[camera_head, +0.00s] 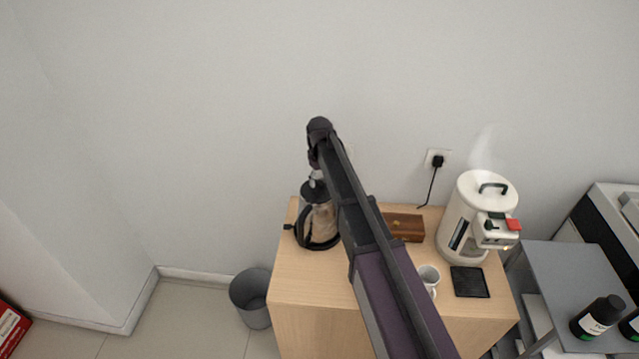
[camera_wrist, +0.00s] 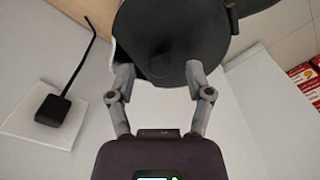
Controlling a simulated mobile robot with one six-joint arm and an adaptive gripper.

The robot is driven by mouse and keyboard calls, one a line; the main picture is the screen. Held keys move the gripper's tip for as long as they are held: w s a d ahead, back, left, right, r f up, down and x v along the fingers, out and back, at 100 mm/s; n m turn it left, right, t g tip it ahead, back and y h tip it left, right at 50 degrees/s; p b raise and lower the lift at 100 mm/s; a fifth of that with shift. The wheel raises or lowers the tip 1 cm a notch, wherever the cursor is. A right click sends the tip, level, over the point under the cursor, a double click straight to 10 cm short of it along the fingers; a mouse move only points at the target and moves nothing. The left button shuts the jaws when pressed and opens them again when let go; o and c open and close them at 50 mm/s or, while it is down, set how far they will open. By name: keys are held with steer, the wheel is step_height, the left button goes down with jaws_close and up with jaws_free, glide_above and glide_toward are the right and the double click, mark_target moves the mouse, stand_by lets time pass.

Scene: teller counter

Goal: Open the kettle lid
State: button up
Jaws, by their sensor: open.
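The kettle (camera_head: 322,222) stands at the left end of the wooden cabinet. It has a clear body with tan tones, a black lid (camera_head: 313,188) and a black handle at its left. In the wrist view the lid (camera_wrist: 165,30) is a large dark disc, with the handle (camera_wrist: 250,8) at upper right. The lid looks closed. My gripper (camera_head: 316,174) is just above the lid. In the wrist view my gripper (camera_wrist: 158,72) is open, its fingertips spread at the lid's near edge. Whether they touch it I cannot tell. My arm hides part of the kettle's right side.
On the cabinet (camera_head: 300,290) stand a wooden box (camera_head: 405,226), a white mug (camera_head: 429,277), a black pad (camera_head: 469,282) and a steaming white appliance (camera_head: 462,212). The wall socket (camera_head: 437,158) holds a plug. A grey bin (camera_head: 251,297) stands at left on open floor.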

steer(key=shift+f, duration=0.15)
jaws_close()
steer(key=shift+d, duration=0.15)
steer(key=shift+s, duration=0.1)
stand_by(0.6)
